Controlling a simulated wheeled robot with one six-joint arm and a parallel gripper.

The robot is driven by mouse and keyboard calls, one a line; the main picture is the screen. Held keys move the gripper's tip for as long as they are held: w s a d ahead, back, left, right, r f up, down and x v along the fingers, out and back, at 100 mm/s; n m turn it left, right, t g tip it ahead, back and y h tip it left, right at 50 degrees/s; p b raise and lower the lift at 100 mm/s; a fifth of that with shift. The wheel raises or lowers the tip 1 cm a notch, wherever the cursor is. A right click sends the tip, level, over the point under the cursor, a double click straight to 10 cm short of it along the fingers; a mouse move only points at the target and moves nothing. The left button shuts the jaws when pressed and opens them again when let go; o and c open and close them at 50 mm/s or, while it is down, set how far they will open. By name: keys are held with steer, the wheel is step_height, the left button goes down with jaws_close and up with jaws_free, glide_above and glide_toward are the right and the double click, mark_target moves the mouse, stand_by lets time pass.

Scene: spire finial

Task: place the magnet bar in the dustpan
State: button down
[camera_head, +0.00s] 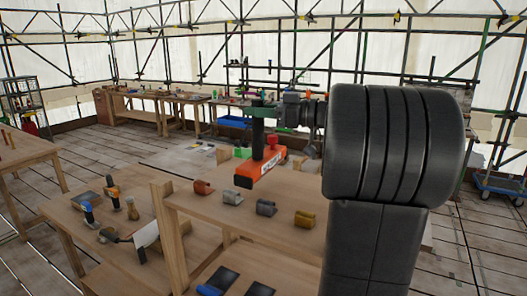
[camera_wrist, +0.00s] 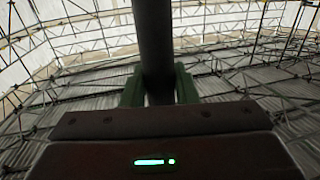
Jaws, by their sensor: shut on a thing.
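My gripper (camera_head: 258,112) is in the middle of the head view, beyond my dark arm link. It is shut on the upright dark handle of an orange block with a pale label, which I take to be the magnet bar (camera_head: 257,171). In the wrist view, the dark handle (camera_wrist: 154,45) stands between the green fingers. The block is by the left far part of the upper wooden shelf; I cannot tell if it touches the wood. A white, dark-handled piece (camera_head: 147,233) on the lower left table may be the dustpan. My arm hides the right side.
Several small coloured pieces, including a brown one (camera_head: 203,187) and a grey one (camera_head: 266,208), sit on the upper shelf (camera_head: 285,235).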

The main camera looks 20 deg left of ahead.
glide_above(260, 160)
steer(key=w, duration=0.1)
steer(key=shift+a+f+p, duration=0.15)
steer(key=shift+f, duration=1.4)
steer(key=shift+a+f+p, duration=0.1)
steer(key=shift+f+p, duration=0.05)
steer(key=shift+f, duration=1.45)
steer(key=c, duration=1.5)
jaws_free()
steer(key=shift+f, duration=0.1)
steer(key=o, duration=0.4)
steer(key=shift+c, duration=0.2)
